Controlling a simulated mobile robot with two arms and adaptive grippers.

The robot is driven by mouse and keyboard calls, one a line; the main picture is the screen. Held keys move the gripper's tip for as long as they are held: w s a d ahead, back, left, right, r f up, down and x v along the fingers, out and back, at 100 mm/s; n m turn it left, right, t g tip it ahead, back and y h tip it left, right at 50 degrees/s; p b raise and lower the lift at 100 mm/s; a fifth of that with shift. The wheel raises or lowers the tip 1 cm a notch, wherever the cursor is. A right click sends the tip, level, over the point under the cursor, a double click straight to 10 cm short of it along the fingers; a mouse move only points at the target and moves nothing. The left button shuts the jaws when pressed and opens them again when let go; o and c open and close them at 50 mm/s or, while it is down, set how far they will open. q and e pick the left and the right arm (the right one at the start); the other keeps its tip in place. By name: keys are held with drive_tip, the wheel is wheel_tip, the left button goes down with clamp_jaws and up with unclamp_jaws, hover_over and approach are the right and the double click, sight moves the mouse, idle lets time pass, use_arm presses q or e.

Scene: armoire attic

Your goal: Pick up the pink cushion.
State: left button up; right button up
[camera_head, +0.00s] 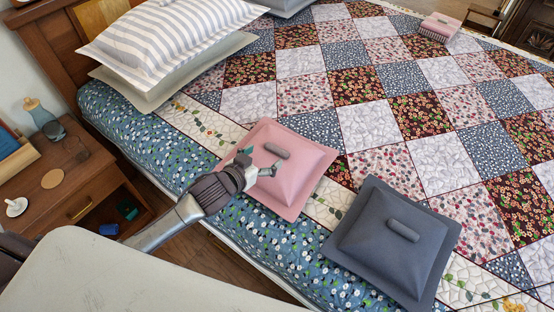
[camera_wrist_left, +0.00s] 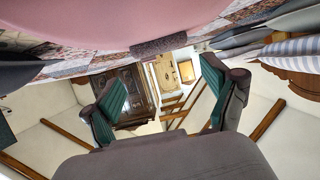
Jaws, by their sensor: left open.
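The pink cushion (camera_head: 302,178) lies flat near the side edge of the bed, with a grey-mauve handle block (camera_head: 278,152) on its top. My left gripper (camera_head: 259,164) is over the cushion's near left part, its green-padded fingers spread and nothing between them. The handle is just beyond the fingertips. In the left wrist view the cushion (camera_wrist_left: 150,18) fills the top edge, and its handle (camera_wrist_left: 160,46) shows ahead of the open fingers (camera_wrist_left: 162,92). Whether the gripper touches the cushion cannot be told. My right gripper is not in view.
A dark blue-grey cushion (camera_head: 392,245) with a handle lies to the right on the quilt (camera_head: 430,165). Striped and plain pillows (camera_head: 165,40) are at upper left. A nightstand (camera_head: 85,180) with a bottle (camera_head: 40,112) and cup (camera_head: 15,206) stands left of the bed.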

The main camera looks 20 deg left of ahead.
sight(276, 148)
use_arm(q)
drive_tip(key=x, duration=0.7)
drive_tip(key=shift+s+f, duration=0.1)
drive_tip(key=shift+f, duration=0.15)
drive_tip(key=shift+a+r, duration=0.1)
clamp_jaws()
